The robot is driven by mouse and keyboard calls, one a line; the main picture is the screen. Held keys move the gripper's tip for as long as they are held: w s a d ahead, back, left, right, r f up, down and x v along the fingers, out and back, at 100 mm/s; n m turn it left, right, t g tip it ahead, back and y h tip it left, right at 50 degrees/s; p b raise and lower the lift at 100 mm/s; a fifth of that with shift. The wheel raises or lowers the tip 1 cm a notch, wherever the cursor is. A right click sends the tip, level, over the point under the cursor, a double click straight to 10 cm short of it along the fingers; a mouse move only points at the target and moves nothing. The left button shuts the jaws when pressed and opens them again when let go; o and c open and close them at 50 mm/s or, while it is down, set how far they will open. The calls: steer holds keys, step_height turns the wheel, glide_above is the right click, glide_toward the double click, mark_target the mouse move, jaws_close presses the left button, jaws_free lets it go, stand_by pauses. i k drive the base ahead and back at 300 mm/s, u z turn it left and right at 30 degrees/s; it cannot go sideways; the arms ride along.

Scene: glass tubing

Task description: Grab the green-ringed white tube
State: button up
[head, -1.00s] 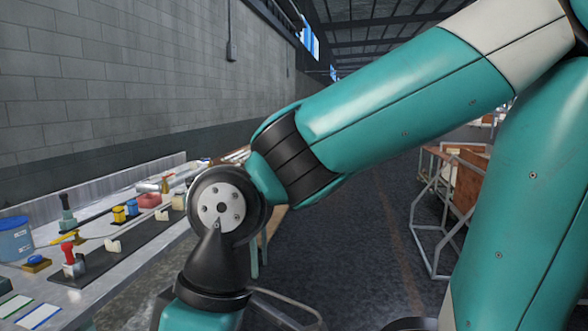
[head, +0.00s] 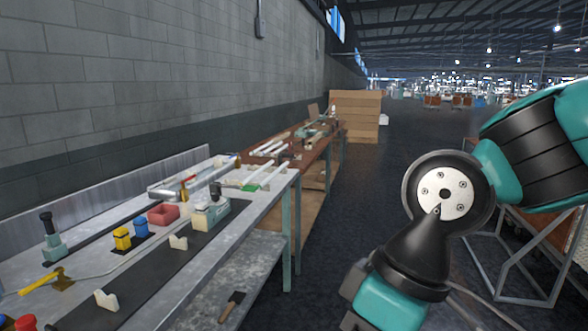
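Several white tubes lie at the far end of the metal workbench (head: 165,290). One white tube (head: 263,175) has a green part near its lower end; it is small in the head view, and I cannot make out clearly whether the green is a ring. My gripper is not in view. Only part of my arm shows, on the right side of the picture, well to the right of the tubes.
The bench also carries a red bin (head: 163,214), yellow (head: 122,238) and blue (head: 141,226) pieces, and a white-and-green device (head: 210,213). A brown table (head: 318,140) stands beyond.

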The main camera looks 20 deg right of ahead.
mark_target(266, 180)
steer(key=z, duration=0.1)
steer(key=i, duration=1)
